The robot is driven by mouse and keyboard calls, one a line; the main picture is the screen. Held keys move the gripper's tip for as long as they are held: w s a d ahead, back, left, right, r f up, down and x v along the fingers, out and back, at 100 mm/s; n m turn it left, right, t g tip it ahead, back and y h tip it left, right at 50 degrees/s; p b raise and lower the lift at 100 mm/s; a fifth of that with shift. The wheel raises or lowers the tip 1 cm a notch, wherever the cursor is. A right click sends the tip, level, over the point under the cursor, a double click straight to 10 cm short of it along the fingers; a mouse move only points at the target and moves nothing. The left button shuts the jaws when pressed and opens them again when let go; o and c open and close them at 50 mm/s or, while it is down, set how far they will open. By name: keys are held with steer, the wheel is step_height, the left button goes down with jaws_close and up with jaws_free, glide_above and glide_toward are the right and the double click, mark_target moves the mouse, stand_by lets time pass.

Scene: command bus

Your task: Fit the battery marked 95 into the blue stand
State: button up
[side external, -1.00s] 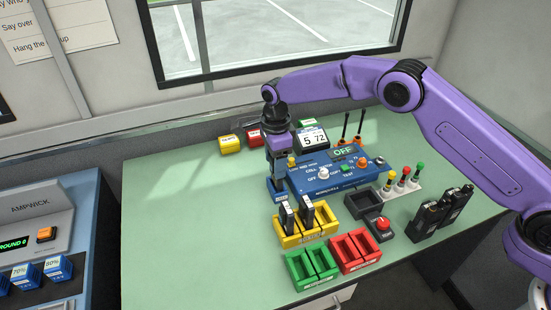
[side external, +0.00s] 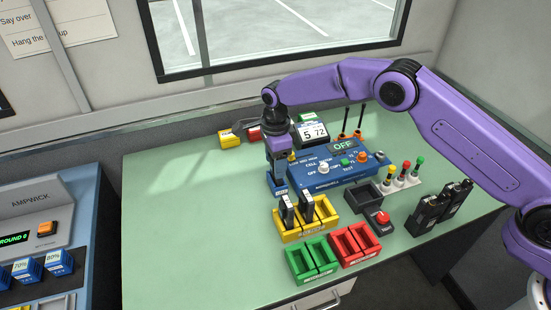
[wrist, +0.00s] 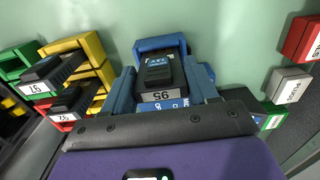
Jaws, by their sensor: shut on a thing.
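The battery marked 95 (wrist: 158,72) is dark with a white label and shows upright between my fingers in the wrist view. My gripper (side external: 279,168) is shut on it. The blue stand (side external: 277,186) is right under my gripper in the side view, left of the blue tester. Its blue rim (wrist: 160,43) shows just beyond the battery in the wrist view. The battery's lower end is at or inside the stand; how deep it sits is hidden.
A yellow stand (side external: 318,231) holds two batteries, marked 97 (wrist: 42,87) and 92 (wrist: 66,117). Green (side external: 312,268) and red (side external: 352,252) stands are empty in front. The blue tester (side external: 335,180), reading OFF, is close right of my gripper.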

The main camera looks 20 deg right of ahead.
steer(key=shift+f, duration=0.65)
stand_by(0.3)
steer(key=o, duration=1.4)
steer(key=shift+r, duration=0.2)
steer(key=shift+r, duration=3.35)
